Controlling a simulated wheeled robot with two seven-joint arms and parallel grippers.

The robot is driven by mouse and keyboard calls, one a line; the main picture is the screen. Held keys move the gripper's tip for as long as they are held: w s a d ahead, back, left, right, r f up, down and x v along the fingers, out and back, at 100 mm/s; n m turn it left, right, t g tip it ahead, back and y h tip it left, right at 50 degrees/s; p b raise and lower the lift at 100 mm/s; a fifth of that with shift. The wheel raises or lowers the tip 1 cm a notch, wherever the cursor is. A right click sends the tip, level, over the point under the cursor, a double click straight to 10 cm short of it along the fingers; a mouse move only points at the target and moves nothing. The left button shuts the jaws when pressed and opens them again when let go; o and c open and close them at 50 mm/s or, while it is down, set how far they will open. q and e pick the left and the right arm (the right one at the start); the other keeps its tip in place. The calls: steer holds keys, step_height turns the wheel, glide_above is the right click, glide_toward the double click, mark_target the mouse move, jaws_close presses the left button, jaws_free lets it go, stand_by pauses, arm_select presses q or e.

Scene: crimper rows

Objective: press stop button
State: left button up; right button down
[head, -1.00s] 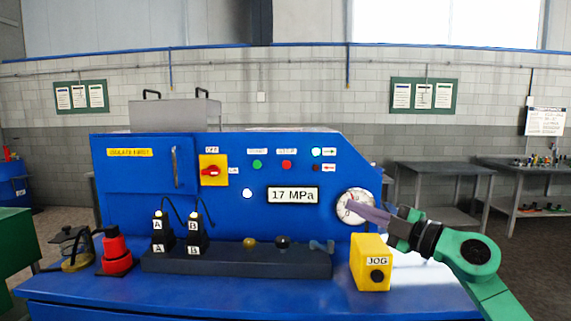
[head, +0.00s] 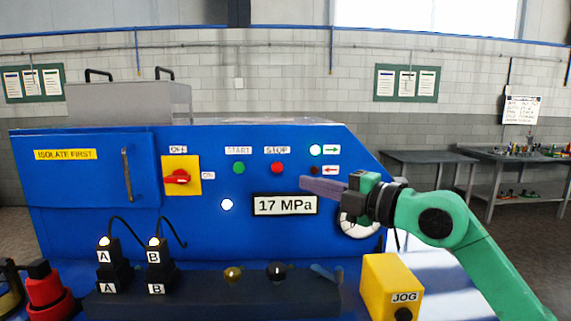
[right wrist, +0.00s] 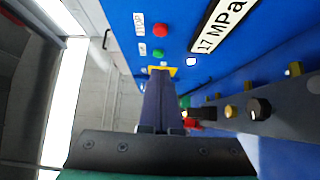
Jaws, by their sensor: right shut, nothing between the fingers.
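The red stop button (head: 277,168) sits under the STOP label (head: 277,150) on the blue panel, right of the green start button (head: 239,168). In the right wrist view the red button (right wrist: 160,29) shows beyond the fingertips, with the green button (right wrist: 158,53) nearer to them. My right gripper (head: 303,184) is shut and empty. Its tips appear just right of and a little below the red button in the head view. A gap shows between the tips (right wrist: 160,71) and the red button in the right wrist view. My left gripper is not in view.
The 17 MPa display (head: 285,205) is below the buttons. The red rotary switch (head: 177,177) is on the left. A round gauge (head: 360,222) is partly hidden behind my right gripper. A yellow JOG box (head: 391,287) stands below my right arm.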

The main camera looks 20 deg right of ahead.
mark_target(272, 168)
steer(key=w+a+p, duration=0.1)
steer(key=w, duration=0.2)
steer(key=w+p, duration=0.2)
steer(key=w, duration=0.1)
steer(key=w+a+p, duration=0.1)
steer(key=w, duration=0.2)
steer(key=shift+a+r+p, duration=0.2)
steer(key=shift+a+p, duration=0.15)
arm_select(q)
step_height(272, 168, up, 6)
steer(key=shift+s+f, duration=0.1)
arm_select(e)
steer(key=shift+w+d+f, duration=0.15)
steer(key=shift+w, duration=0.05)
